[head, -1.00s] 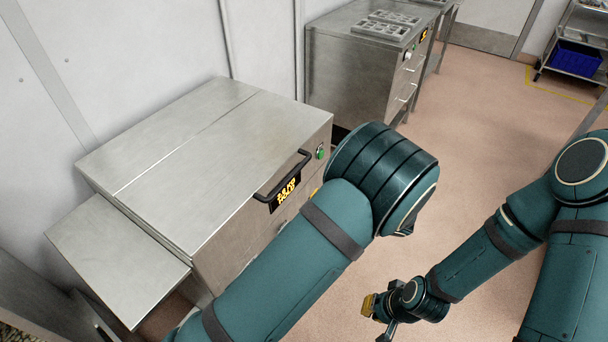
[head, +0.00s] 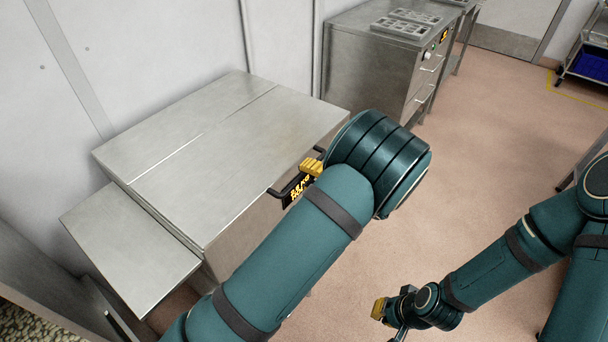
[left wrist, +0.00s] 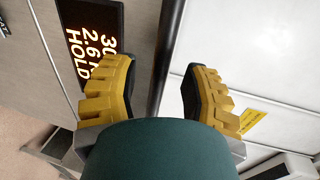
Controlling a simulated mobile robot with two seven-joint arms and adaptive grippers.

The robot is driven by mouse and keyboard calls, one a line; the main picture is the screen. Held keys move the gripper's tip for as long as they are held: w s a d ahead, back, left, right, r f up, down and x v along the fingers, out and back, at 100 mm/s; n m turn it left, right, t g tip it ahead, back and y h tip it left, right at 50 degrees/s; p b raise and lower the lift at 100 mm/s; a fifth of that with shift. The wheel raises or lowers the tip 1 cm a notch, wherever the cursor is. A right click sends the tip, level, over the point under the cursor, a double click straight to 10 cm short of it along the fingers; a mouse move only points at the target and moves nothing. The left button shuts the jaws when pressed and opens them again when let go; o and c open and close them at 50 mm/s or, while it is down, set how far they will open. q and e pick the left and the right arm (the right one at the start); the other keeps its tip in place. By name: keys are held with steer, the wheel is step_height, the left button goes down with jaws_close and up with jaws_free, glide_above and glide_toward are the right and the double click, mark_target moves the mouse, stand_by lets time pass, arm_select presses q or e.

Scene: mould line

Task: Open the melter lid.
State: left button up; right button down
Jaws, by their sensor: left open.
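The melter lid (head: 245,135) is a flat steel plate lying closed on the steel melter cabinet at the left of the head view. Its black bar handle (head: 274,192) runs along the front edge, partly hidden by my left gripper (head: 312,168). In the left wrist view the handle (left wrist: 166,60) passes between the two yellow fingers of my open left gripper (left wrist: 158,85), with a gap on both sides. I cannot tell whether they touch it in depth. My right gripper (head: 388,312) hangs low over the floor, away from the melter; its jaw state is unclear.
A lit display (left wrist: 95,40) sits on the melter front by the handle. A steel side shelf (head: 130,245) adjoins the melter at left. A drawer cabinet (head: 375,65) with moulds (head: 405,24) stands behind.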

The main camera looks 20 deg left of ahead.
arm_select(q)
steer(key=shift+x, duration=0.8)
